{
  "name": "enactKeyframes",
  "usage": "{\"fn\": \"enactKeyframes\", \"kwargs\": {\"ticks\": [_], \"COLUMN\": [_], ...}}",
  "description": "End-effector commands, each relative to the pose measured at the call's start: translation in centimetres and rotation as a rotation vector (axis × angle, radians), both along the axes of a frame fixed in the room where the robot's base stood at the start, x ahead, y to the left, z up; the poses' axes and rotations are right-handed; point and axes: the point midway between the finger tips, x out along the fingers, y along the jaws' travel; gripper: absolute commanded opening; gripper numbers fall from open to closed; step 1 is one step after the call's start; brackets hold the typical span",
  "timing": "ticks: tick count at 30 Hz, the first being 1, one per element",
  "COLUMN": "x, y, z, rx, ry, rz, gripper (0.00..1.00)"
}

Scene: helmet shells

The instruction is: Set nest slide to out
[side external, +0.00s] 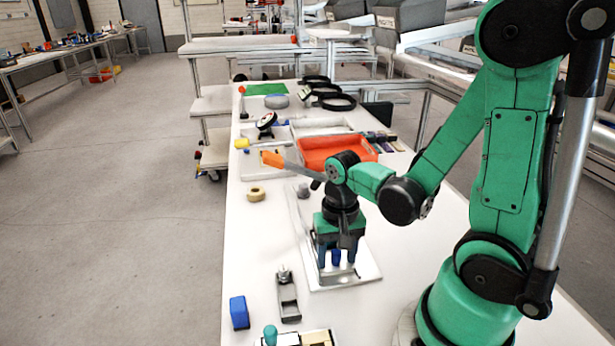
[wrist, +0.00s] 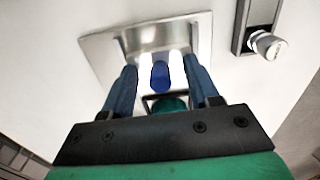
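A pale metal plate (side external: 362,277) lies on the white table under my gripper; it looks shiny in the wrist view (wrist: 105,48). A blue upright knob (side external: 336,258) shows between my fingers, also in the wrist view (wrist: 160,76). My gripper (side external: 337,262) points down and is open, with one blue finger on each side of the knob and a visible gap to each. A teal round part (wrist: 168,104) shows behind the knob, partly hidden by my gripper. No label shows which part is the nest slide.
A dark grey bracket with a silver knob (side external: 288,297) lies left of the plate. A blue block (side external: 239,313) stands near the table's left edge. An orange tray (side external: 335,149) and a tan ring (side external: 256,194) lie farther back.

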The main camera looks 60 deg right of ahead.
Motion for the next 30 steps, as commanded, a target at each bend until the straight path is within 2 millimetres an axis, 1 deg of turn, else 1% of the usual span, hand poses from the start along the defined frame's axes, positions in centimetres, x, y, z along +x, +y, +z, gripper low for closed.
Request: {"fn": "enactKeyframes", "kwargs": {"ticks": [8,11,24,30], "x": [0.1,0.1,0.1,0.0], "y": [-0.1,-0.1,0.0,0.0], "z": [0.3,0.8,4.8,5.5], "rx": [-0.002,-0.002,-0.001,-0.001], "ry": [-0.002,-0.002,-0.001,-0.001], "rz": [-0.001,-0.001,0.0,0.0], "gripper": [0.54,0.54,0.54,0.54]}}
